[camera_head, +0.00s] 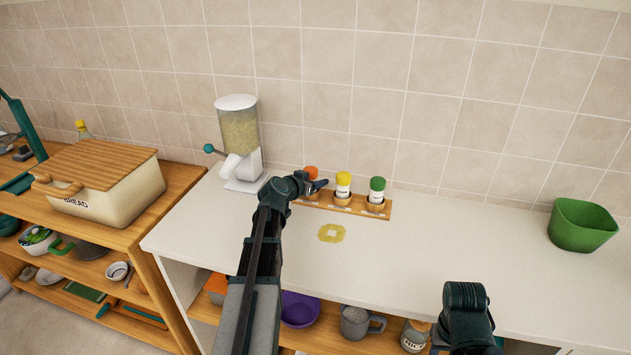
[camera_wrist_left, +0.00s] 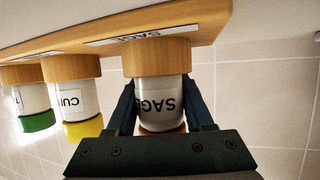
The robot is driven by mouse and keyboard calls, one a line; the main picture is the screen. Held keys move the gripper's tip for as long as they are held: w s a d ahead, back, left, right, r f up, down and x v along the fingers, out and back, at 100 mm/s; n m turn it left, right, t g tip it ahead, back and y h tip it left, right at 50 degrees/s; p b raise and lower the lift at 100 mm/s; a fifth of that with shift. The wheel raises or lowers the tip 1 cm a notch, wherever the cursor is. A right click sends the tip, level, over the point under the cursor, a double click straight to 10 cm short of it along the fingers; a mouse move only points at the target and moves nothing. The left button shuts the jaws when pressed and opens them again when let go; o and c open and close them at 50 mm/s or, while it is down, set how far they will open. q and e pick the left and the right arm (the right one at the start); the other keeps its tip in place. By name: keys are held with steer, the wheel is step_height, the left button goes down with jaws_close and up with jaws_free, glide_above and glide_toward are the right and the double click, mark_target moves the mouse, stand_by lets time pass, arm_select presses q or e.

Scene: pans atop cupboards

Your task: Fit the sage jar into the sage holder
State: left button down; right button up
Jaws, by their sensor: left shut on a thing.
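The sage jar (camera_wrist_left: 158,100) is white with a "SAGE" label and an orange lid, which shows in the head view (camera_head: 310,172). My left gripper (camera_wrist_left: 160,105) is shut on it, one finger on each side; it also shows in the head view (camera_head: 318,187). The wrist view is upside down. The sage holder (camera_wrist_left: 158,56) is a round wooden cup on a rack board marked "SAGE". The jar is in line with the cup and its base meets or enters the cup's mouth; the depth is hidden.
The rack (camera_head: 345,203) also holds a yellow-lidded jar (camera_head: 343,185) and a green-lidded jar (camera_head: 377,190), close beside the sage place. A dispenser (camera_head: 239,140) stands left on the white counter (camera_head: 430,255). A green bin (camera_head: 580,225) stands right. The counter between is mostly clear.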

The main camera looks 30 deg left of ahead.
arm_select(q)
steer(key=shift+c, duration=1)
jaws_free()
steer(key=p+v, duration=0.5)
steer(key=v, duration=0.8)
steer(key=shift+s+r, duration=0.2)
steer(key=shift+s, duration=0.15)
